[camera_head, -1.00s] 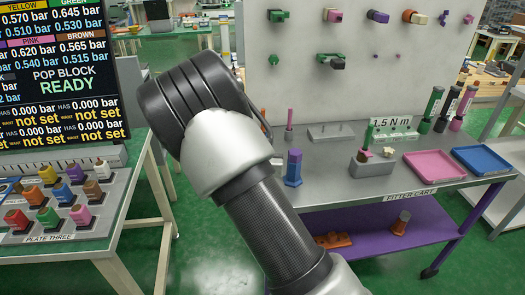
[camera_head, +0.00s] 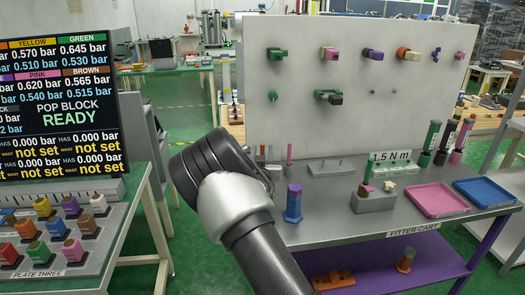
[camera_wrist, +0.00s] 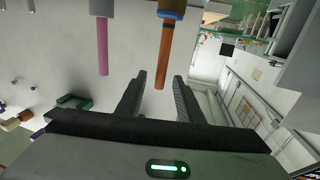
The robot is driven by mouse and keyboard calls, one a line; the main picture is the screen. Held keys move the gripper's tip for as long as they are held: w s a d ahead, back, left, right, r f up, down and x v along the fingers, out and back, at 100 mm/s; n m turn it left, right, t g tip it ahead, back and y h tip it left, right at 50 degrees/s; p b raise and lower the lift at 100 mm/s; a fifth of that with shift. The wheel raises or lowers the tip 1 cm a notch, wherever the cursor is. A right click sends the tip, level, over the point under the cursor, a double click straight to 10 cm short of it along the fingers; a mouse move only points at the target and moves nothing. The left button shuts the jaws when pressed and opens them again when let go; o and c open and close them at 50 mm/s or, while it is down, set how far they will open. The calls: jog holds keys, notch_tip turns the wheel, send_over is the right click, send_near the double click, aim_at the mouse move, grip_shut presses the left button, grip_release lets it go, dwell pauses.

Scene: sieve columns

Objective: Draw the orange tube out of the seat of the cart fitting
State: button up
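The orange tube (camera_wrist: 166,54) shows in the wrist view, its upper end in a tan and blue fitting (camera_wrist: 172,9) at the top edge. A pink tube (camera_wrist: 102,46) is beside it on the left. My gripper (camera_wrist: 159,78) is open and empty, its two fingers apart; the orange tube's free end lies between the fingertips in the picture. I cannot tell how far off it is. In the head view my arm covers the gripper, and the orange tube is not clear there. The pink tube (camera_head: 289,153) stands on the fitter cart (camera_head: 325,229).
The cart also holds a purple part (camera_head: 293,203), a grey block (camera_head: 373,203), a pink tray (camera_head: 437,200) and a blue tray (camera_head: 485,191). An upright panel (camera_head: 350,70) with fittings rises behind it. A bench with coloured knobs (camera_head: 52,223) is at left.

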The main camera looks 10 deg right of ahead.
jog(key=shift+w+d, duration=0.25)
jog(key=shift+w, duration=1.05)
jog(key=shift+c, duration=0.6)
grip_shut()
